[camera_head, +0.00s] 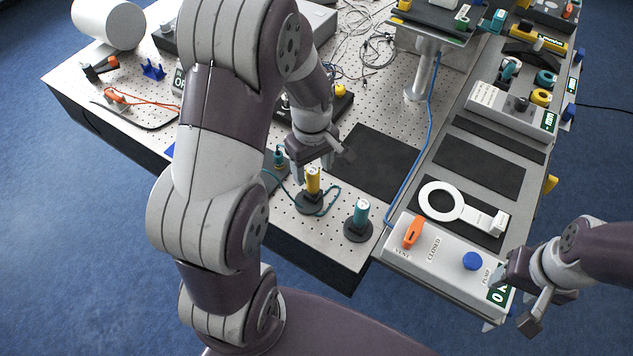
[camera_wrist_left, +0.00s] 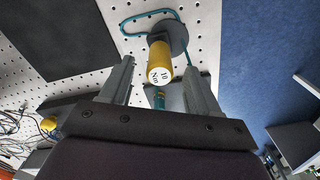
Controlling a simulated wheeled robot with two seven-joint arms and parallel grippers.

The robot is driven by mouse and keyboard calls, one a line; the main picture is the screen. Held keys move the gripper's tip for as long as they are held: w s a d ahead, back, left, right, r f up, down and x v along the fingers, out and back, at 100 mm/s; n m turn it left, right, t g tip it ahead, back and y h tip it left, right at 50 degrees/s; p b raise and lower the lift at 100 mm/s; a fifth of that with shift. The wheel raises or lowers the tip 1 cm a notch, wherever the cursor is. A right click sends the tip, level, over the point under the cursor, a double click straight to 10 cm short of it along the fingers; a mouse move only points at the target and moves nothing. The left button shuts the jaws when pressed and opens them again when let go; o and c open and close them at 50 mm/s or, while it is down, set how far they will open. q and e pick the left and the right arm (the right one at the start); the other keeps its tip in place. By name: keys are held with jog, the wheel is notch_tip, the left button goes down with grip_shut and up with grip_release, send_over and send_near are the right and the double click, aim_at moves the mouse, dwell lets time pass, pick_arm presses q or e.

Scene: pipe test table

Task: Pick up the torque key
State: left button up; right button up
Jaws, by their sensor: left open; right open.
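A yellow torque key (camera_head: 313,180) stands upright on a round dark base (camera_head: 309,203) near the front edge of the perforated table. In the left wrist view the yellow key (camera_wrist_left: 159,62) shows its end face marked "10 Nm". A teal cord is looped beside it. My left gripper (camera_head: 322,163) is open just above the key; in the wrist view the key appears between its two fingers, with no clear contact. A similar teal key (camera_head: 361,211) stands on its own dark base to the right. My right gripper (camera_head: 513,318) is open and empty at the lower right.
A grey control box (camera_head: 440,262) with an orange handle and blue knob stands right of the keys. A white ring tool (camera_head: 440,201) lies behind it. A black mat (camera_head: 375,163) lies behind the keys. A blue cable (camera_head: 415,150) runs along the table.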

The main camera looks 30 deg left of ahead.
aim_at(314, 179)
pick_arm(q)
jog(key=f+p, duration=0.1)
jog(key=f, duration=0.4)
jog(key=shift+s, duration=0.2)
jog(key=shift+w+d+f, duration=0.1)
jog(key=shift+w+f, duration=0.15)
jog(key=shift+s, duration=0.1)
grip_shut()
jog(key=shift+r, duration=0.15)
jog(key=shift+r, duration=0.35)
jog(key=r, duration=0.2)
jog(key=r+b, duration=0.1)
jog(key=shift+s+d+r, duration=0.25)
jog(key=shift+d+r, duration=0.1)
jog(key=shift+d, duration=0.05)
jog(key=s+d+r+b, duration=0.1)
jog(key=s+d+r, duration=0.5)
jog(key=s+d, duration=0.1)
jog(key=shift+d+r, duration=0.25)
jog(key=shift+d, duration=0.35)
